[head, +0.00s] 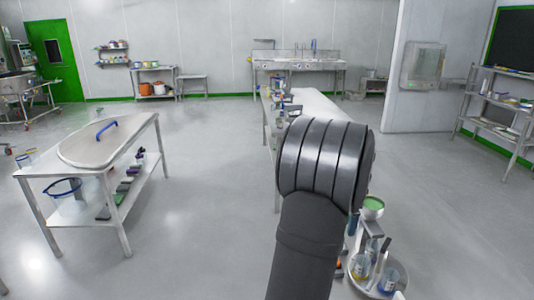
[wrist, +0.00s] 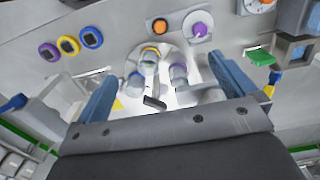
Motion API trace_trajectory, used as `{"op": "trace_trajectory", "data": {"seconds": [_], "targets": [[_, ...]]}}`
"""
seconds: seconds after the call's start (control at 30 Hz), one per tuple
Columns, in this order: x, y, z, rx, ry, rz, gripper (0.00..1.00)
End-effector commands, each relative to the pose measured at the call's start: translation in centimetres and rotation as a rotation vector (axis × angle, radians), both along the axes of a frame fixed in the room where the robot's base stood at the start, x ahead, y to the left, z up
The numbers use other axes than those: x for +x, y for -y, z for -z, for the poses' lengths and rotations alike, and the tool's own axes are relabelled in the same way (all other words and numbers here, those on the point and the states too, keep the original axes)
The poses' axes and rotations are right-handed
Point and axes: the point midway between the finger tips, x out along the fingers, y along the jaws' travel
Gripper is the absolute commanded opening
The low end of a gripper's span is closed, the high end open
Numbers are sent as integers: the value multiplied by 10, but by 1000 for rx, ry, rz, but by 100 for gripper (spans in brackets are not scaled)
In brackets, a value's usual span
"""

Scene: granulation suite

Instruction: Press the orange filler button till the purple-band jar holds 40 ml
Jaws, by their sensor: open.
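In the wrist view, my gripper (wrist: 161,69) is open, its two blue fingers spread wide with nothing held between them. A small orange round button (wrist: 160,26) sits on the pale panel beyond the fingertips, apart from them. Several small jars stand between and beyond the fingers. One with a purplish top (wrist: 179,71) looks like the purple-band jar, but its band and fill level cannot be read. A yellow-ringed jar (wrist: 150,55) is beside it. In the head view my dark arm hides the gripper and the button.
A purple knob on a white disc (wrist: 199,29) is right of the orange button. A green block (wrist: 260,58) is at right. In the head view, a steel table (head: 40,168) stands left, with clear floor between.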

Motion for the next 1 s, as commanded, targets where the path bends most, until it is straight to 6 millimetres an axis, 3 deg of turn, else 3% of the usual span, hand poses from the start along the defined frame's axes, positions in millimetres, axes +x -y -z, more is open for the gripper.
{"op": "trace_trajectory", "data": {"seconds": [0.17,0.2,0.7,1.0], "targets": [[0,0,0,0,0,0,100],[0,0,0,0,0,0,96],[0,0,0,0,0,0,0],[0,0,0,0,0,0,0]]}}
